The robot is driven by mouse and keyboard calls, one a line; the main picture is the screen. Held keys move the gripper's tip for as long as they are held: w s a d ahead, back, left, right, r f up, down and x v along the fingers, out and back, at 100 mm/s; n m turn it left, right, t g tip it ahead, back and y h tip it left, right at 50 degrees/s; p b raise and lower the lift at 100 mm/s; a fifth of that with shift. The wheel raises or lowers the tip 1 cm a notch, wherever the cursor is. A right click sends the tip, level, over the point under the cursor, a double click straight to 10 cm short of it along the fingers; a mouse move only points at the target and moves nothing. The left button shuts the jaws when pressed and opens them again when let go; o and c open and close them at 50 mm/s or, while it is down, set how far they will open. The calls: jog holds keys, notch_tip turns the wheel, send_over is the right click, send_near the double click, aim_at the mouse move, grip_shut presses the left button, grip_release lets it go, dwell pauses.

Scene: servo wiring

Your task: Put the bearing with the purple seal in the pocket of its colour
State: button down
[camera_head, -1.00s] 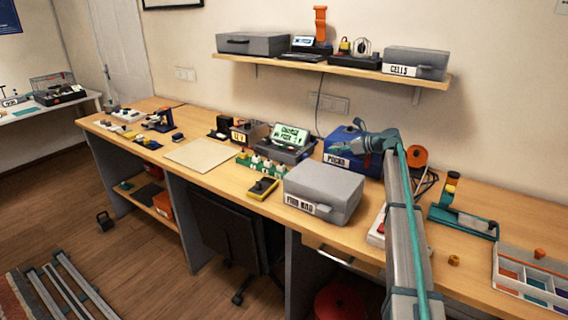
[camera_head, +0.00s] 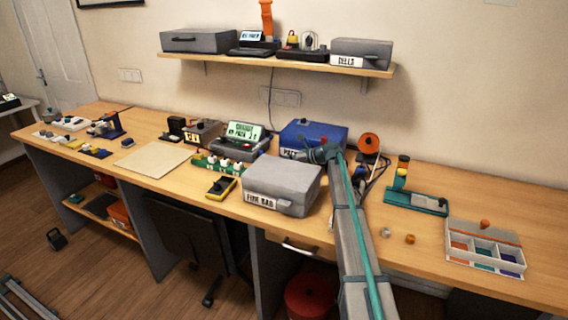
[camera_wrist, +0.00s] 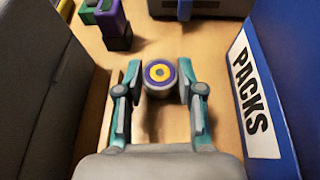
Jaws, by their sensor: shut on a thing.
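In the wrist view my gripper (camera_wrist: 158,82) is shut on a round bearing with a purple seal ring and a yellow centre (camera_wrist: 159,74). The bearing sits between the two fingertips, its face towards the camera. In the head view my gripper (camera_head: 312,154) is between the blue PACKS box (camera_head: 315,132) and the grey FIRE BAG box (camera_head: 283,182); the bearing cannot be made out there. The divided tray (camera_head: 484,238) stands at the right of the bench, with small orange, teal and purple-blue pockets. An orange knob-like thing (camera_head: 485,224) shows at its back.
Two small ring-like parts, one grey (camera_head: 385,232) and one brown (camera_head: 410,239), lie right of my arm. A teal stand (camera_head: 416,202) stands between arm and tray. In the wrist view the PACKS box (camera_wrist: 262,90) is close on the right, a dark wall (camera_wrist: 45,90) on the left.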

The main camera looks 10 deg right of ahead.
jog(key=shift+f, duration=0.3)
jog(key=shift+f, duration=0.1)
jog(key=c, duration=0.7)
grip_release()
jog(key=shift+s+d, duration=0.1)
jog(key=b+v, duration=0.1)
jog(key=v, duration=0.9)
jog(key=shift+s+d+r+b, duration=0.2)
jog(key=shift+d+r+b, duration=0.05)
jog(key=shift+r+b, duration=0.05)
jog(key=shift+s+d+r, duration=0.2)
jog(key=shift+d+r, duration=0.05)
jog(key=shift+d, duration=0.15)
jog(key=shift+c, duration=1.2)
